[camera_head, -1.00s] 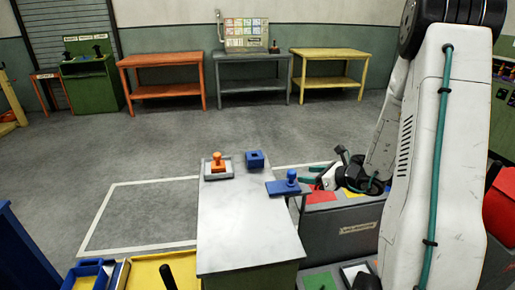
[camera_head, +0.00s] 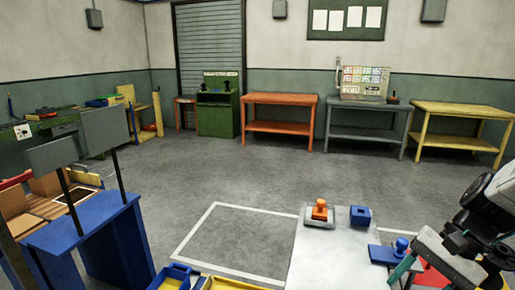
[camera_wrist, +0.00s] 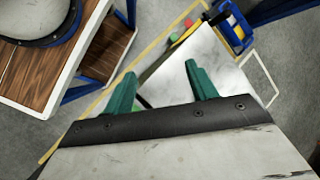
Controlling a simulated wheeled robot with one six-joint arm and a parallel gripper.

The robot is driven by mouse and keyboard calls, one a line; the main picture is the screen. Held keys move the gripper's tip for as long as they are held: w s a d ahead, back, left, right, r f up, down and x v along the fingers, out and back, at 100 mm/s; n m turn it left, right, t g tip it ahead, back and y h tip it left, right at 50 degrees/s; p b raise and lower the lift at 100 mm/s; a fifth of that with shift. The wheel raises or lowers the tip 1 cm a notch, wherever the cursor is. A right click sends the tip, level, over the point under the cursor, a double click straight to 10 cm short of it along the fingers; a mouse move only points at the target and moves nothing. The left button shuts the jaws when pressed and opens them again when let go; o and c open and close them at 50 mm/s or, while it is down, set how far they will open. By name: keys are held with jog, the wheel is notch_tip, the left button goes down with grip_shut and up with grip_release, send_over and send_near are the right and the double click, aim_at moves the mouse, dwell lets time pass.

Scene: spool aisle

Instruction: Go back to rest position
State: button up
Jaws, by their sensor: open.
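My gripper (camera_wrist: 162,88) shows in the wrist view with its two green fingers apart and nothing between them. Behind the fingers is a white surface (camera_wrist: 180,68), with grey floor beyond. In the head view my white arm is at the lower right edge, beside the white-topped table (camera_head: 330,255). On that table are an orange-knobbed piece (camera_head: 319,210) on a grey plate, a blue block with a square opening (camera_head: 361,215) and a blue knobbed piece (camera_head: 401,245). I cannot tell the arm's full pose, as much of it is out of frame.
A blue stand (camera_head: 95,235) is at the lower left, and a blue bin (camera_head: 172,277) at the front. Orange (camera_head: 280,98), grey (camera_head: 366,106) and yellow (camera_head: 463,109) benches line the back wall. The floor between is clear. A wood-topped unit (camera_wrist: 35,85) is left in the wrist view.

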jog(key=s+a+r+n+t+h, duration=0.2)
jog(key=s+r+n+h, duration=0.4)
jog(key=s+r+n, duration=0.2)
jog(key=shift+s+a+r+n+h, duration=0.3)
jog(key=shift+r+n, duration=0.1)
jog(key=shift+r, duration=0.2)
